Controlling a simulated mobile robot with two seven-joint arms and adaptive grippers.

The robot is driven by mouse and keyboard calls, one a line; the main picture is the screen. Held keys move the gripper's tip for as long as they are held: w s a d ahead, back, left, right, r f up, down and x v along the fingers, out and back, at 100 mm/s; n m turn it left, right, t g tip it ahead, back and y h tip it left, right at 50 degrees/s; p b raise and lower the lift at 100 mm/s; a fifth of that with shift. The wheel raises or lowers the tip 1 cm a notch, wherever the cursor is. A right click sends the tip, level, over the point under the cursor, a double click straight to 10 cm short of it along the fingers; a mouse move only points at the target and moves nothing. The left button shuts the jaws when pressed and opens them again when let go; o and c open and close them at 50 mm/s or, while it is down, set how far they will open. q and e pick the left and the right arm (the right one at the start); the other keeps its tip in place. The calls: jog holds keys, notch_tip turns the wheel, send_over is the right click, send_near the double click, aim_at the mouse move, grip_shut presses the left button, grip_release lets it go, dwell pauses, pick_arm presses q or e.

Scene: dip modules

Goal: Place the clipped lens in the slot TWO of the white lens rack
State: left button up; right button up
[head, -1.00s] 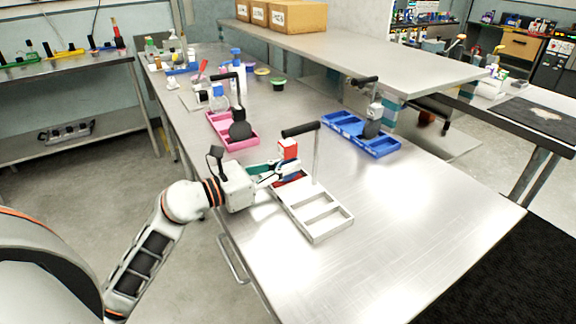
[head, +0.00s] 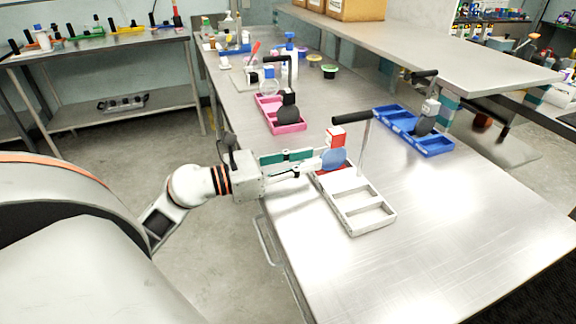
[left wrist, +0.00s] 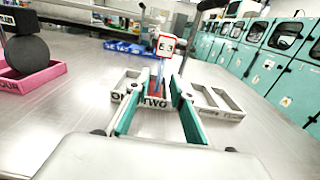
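The clipped lens is a round blue disc (head: 334,160) with a red and white clip (head: 336,137) above it. It stands upright at the far end of the white lens rack (head: 374,230). In the left wrist view the clip (left wrist: 165,45) reads E 3, and the lens, seen nearly edge-on, is behind the label TWO (left wrist: 155,102). Its lower edge is partly hidden. My left gripper (head: 318,161) is beside the lens with its teal-lined fingers apart. In the left wrist view its fingertips (left wrist: 157,83) flank the lens with gaps. My right gripper is out of view.
A black handle (head: 351,118) on a post rises by the rack. A pink rack (head: 290,127) and a blue rack (head: 436,148), each with a dark disc, stand behind. The table's right front is clear. A raised shelf (head: 440,55) runs along the back.

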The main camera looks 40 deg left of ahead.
pick_arm(q)
jog(key=v, duration=0.3)
jog(key=shift+s+a+f+b, duration=0.15)
jog(key=shift+s+a+b, duration=0.05)
jog(key=shift+s+b, duration=0.15)
jog(key=shift+s+a, duration=0.25)
jog(key=shift+s, duration=0.15)
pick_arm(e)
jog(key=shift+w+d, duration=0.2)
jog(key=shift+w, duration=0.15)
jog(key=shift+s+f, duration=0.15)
